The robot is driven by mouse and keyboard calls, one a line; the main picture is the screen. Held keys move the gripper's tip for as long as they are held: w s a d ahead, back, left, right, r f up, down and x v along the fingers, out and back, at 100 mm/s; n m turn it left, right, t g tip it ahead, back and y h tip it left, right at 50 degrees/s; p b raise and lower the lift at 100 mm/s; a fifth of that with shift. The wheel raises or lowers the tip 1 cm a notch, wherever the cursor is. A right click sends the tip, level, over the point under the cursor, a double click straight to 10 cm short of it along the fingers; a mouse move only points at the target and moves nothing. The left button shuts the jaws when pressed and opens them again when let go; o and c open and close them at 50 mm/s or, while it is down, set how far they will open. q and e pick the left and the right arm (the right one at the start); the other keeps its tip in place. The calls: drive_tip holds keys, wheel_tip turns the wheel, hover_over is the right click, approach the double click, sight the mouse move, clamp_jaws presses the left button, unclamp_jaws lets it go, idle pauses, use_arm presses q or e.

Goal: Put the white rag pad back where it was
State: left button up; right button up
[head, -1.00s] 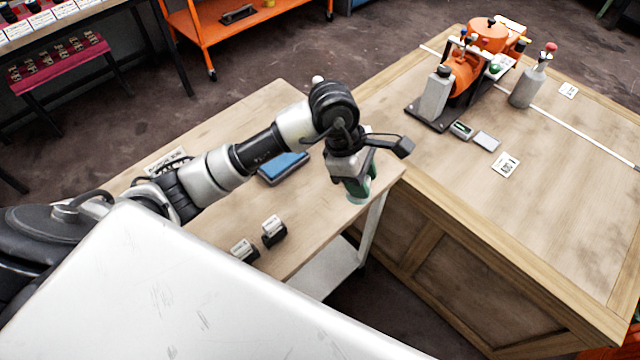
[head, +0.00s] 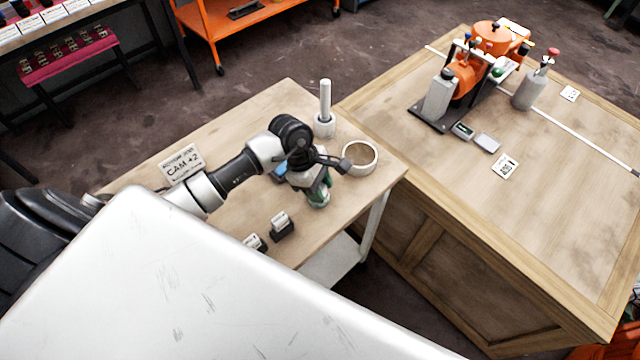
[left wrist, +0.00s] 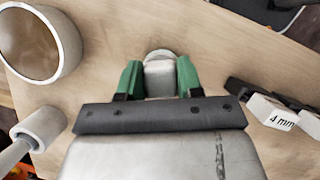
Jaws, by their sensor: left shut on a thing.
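My left gripper (head: 319,200) is over the right part of the small wooden table, with green fingers pointing down. In the left wrist view its fingers (left wrist: 159,78) are shut on a pale, round-ended thing, which looks like the white rag pad (left wrist: 159,66). In the head view the fingers mostly hide the pad. I cannot tell whether it touches the table. A blue block or tray (head: 279,173) lies behind my left wrist, partly hidden by it. My right gripper is not in view.
On the small table (head: 230,145) stand a white ring (head: 373,157), an upright white peg on a round base (head: 325,118), a CAM +2 sign (head: 180,165) and two small labelled holders (head: 282,226). A larger bench (head: 560,220) with an orange machine (head: 485,60) adjoins at right.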

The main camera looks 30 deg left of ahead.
use_arm(q)
drive_tip(key=o, duration=0.8)
drive_tip(key=b+v, duration=0.2)
drive_tip(key=v, duration=1)
drive_tip(key=shift+r, duration=0.1)
